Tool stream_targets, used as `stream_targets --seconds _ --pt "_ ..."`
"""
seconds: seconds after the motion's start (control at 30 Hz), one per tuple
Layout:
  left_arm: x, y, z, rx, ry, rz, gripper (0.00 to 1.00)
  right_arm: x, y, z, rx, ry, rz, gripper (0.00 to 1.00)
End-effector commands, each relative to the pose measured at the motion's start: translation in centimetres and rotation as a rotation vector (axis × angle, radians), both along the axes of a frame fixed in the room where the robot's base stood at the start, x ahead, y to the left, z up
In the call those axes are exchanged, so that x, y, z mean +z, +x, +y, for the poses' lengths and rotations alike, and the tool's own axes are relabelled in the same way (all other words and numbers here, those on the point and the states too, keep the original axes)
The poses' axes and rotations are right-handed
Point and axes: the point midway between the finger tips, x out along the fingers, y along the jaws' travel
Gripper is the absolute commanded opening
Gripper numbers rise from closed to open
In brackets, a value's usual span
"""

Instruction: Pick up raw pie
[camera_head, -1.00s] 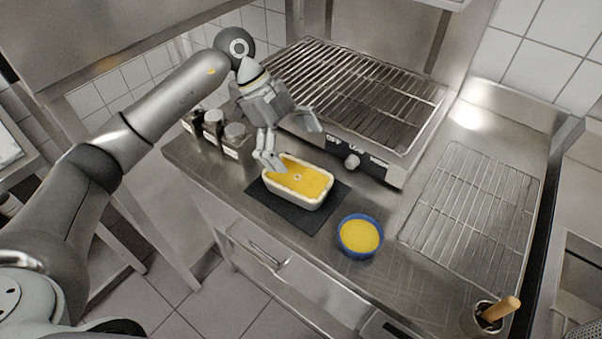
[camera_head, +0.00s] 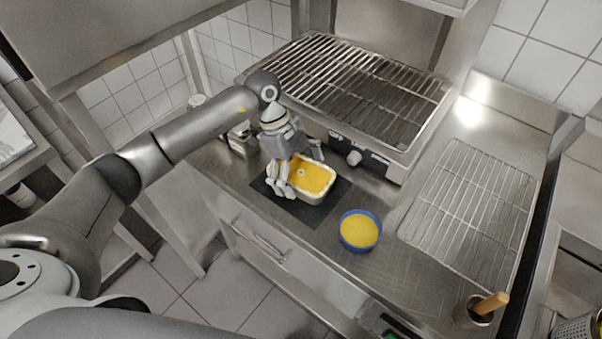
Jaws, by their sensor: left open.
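The raw pie (camera_head: 315,180) has a yellow filling in a pale rectangular dish or crust. It sits on a dark mat (camera_head: 315,214) on the steel counter. My left gripper (camera_head: 298,171) is open over the left end of the pie. One finger is at the pie's near left side and the other is by its far side. The gripper hides the pie's left end, and I cannot tell whether the fingers touch it. My right gripper is not in view.
A blue bowl of yellow filling (camera_head: 359,231) stands right of the mat. A grill (camera_head: 345,85) stands behind, a wire rack (camera_head: 470,210) lies at right, and a pot with a wooden handle (camera_head: 480,308) is at lower right. Jars (camera_head: 240,138) stand at left, partly hidden by my arm.

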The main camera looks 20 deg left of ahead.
Motion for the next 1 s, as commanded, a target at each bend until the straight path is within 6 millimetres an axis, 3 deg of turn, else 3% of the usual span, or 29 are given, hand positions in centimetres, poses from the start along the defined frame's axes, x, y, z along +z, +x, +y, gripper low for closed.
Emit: stream_targets --seconds 0.27,0.8,1.0 --pt "-0.49 -0.02 -0.19 -0.001 0.001 -0.002 1.00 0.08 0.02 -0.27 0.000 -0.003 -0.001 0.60" --pt "-0.45 -0.02 -0.17 -0.001 0.000 -0.002 0.33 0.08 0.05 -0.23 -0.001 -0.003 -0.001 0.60" --pt "-0.30 0.05 -0.22 -0.001 -0.002 -0.004 0.32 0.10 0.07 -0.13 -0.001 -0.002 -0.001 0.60"
